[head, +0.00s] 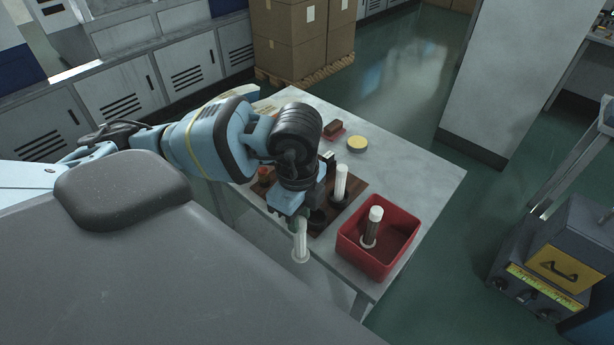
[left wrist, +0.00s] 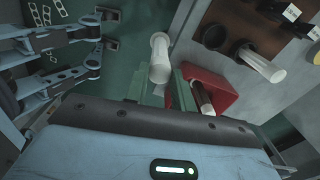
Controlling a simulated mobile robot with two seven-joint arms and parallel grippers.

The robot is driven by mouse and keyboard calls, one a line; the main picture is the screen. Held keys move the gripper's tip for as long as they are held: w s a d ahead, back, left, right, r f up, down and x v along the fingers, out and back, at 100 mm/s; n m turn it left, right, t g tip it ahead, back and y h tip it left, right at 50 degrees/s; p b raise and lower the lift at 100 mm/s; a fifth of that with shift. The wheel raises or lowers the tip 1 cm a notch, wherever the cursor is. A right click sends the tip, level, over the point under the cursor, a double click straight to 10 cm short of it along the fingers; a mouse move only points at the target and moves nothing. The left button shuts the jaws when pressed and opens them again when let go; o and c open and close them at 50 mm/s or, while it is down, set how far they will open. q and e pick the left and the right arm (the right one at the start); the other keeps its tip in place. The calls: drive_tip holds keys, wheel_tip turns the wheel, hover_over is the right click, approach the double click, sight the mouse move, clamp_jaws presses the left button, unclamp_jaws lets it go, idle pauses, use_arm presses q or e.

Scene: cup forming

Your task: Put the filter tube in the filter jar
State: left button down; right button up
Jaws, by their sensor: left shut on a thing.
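My left gripper (head: 298,212) is shut on a white filter tube (head: 300,246), which hangs below it just off the table's front edge. In the left wrist view the tube (left wrist: 160,58) sticks out between the green fingers. A brown board (head: 354,199) on the table carries dark round jars. One dark jar (head: 339,199) has a white tube (head: 341,180) standing in it. Another dark jar (left wrist: 214,36) looks empty in the left wrist view; the gripper partly hides it in the head view. I cannot tell which is the filter jar.
A red bin (head: 402,216) stands right of the gripper at the table's near corner. It holds a white-topped dark tube (head: 372,228). A yellow round thing (head: 357,144) and a brown block (head: 334,127) lie farther back. The table's right side (head: 428,171) is clear.

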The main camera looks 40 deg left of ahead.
use_arm(q)
drive_tip(key=s, duration=0.1)
drive_tip(key=s+d, duration=0.1)
drive_tip(key=s, duration=0.1)
drive_tip(key=shift+r, duration=0.15)
